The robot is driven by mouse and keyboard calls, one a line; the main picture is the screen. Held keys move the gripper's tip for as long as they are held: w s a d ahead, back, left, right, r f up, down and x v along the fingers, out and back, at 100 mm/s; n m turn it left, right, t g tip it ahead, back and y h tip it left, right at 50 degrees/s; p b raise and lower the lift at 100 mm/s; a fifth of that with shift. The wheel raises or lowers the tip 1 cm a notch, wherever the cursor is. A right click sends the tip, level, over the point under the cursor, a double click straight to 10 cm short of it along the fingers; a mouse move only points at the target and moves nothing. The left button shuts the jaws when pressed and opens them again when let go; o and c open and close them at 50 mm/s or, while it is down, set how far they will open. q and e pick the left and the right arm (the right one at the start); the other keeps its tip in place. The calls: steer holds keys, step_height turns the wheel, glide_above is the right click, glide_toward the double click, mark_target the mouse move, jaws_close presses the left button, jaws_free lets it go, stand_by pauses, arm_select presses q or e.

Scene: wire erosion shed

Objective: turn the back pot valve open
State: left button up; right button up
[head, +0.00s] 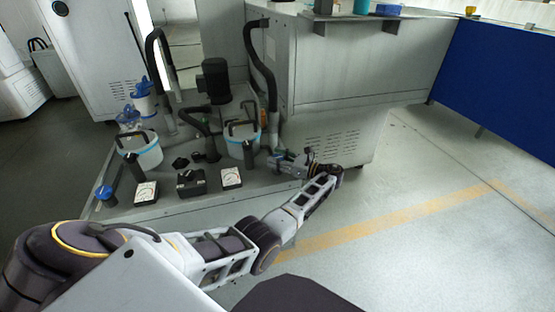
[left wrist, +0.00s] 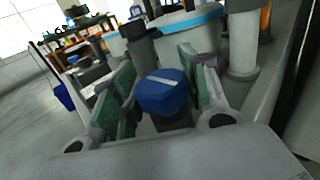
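A blue valve knob (left wrist: 165,92) with a white line on top sits between the green-padded fingers of my left gripper (left wrist: 163,95) in the left wrist view. The fingers stand apart, one on each side of it; I cannot tell whether a pad touches it. In the head view my left gripper (head: 283,160) reaches in beside the right-hand white pot (head: 238,150), and the knob is mostly hidden there. Another blue valve knob (head: 103,192) stands near the left-hand pot (head: 148,158). My right gripper is not in view.
Gauge boxes (head: 146,193) and a dark switch box (head: 190,183) sit along the front of the grey bench. A dark motor (head: 215,80) and black hoses (head: 262,60) rise behind the pots. A large grey cabinet (head: 345,70) stands close to the right. The floor at right is clear.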

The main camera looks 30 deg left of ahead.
arm_select(q)
steer(key=o, duration=0.5)
steer(key=shift+c, duration=0.2)
steer(key=w+d, duration=0.1)
steer(key=d, duration=1)
steer(key=shift+d, duration=0.4)
stand_by(0.6)
